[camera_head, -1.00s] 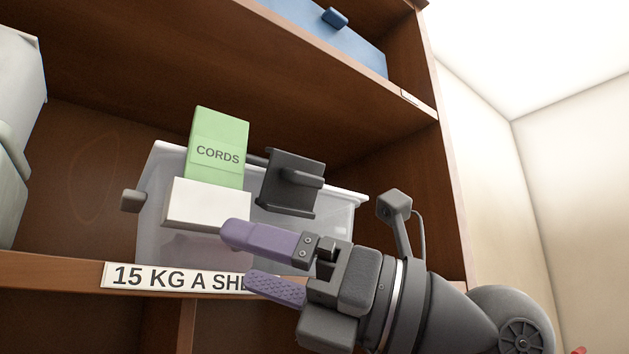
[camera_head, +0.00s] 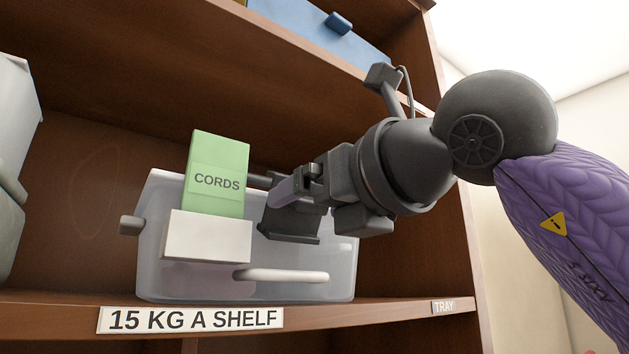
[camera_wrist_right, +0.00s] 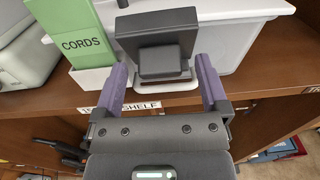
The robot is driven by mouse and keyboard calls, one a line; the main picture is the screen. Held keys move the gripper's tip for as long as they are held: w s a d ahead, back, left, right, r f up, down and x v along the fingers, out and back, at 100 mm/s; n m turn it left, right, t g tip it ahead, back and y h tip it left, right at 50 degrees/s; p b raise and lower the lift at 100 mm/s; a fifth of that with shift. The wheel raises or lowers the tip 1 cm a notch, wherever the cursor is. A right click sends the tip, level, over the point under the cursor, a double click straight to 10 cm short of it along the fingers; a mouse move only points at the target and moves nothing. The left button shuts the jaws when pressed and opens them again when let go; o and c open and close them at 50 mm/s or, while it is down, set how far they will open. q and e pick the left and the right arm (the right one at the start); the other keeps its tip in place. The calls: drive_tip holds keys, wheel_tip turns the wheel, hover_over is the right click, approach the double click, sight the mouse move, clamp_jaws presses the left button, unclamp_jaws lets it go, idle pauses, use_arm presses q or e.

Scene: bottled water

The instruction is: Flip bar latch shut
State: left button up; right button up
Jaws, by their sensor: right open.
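The bar latch (camera_head: 288,226) is a dark grey plate with a raised block, on the upper front of a clear plastic tub (camera_head: 180,281). In the head view my right gripper (camera_head: 286,194) is in front of the latch and hides part of it. In the right wrist view the latch (camera_wrist_right: 157,24) stands ahead of the open, empty jaws (camera_wrist_right: 163,88), its block between the lines of the two purple fingers. I cannot tell whether the fingers touch it. My left gripper is not in view.
A green CORDS card (camera_head: 216,168) stands in a white holder (camera_head: 207,236) left of the latch. A white handle (camera_head: 281,275) is on the tub front below it. The tub sits on a brown shelf (camera_head: 60,304). A grey case (camera_head: 12,150) is at far left.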

drive_tip(key=shift+w+a, duration=0.2)
drive_tip(key=shift+w, duration=0.15)
clamp_jaws()
drive_tip(key=r+g+h+p, duration=0.1)
drive_tip(key=g+p, duration=0.1)
drive_tip(key=p, duration=0.3)
drive_tip(key=w+a+r+g+h+p, duration=0.1)
drive_tip(key=g+p, duration=0.1)
drive_tip(key=p, duration=0.3)
drive_tip(key=shift+r+h, duration=0.1)
drive_tip(key=shift+h, duration=0.3)
drive_tip(key=shift+w+f+g+p, duration=0.15)
drive_tip(key=shift+f+g+p, duration=0.15)
drive_tip(key=shift+p, duration=0.15)
drive_tip(key=shift+f, duration=0.15)
unclamp_jaws()
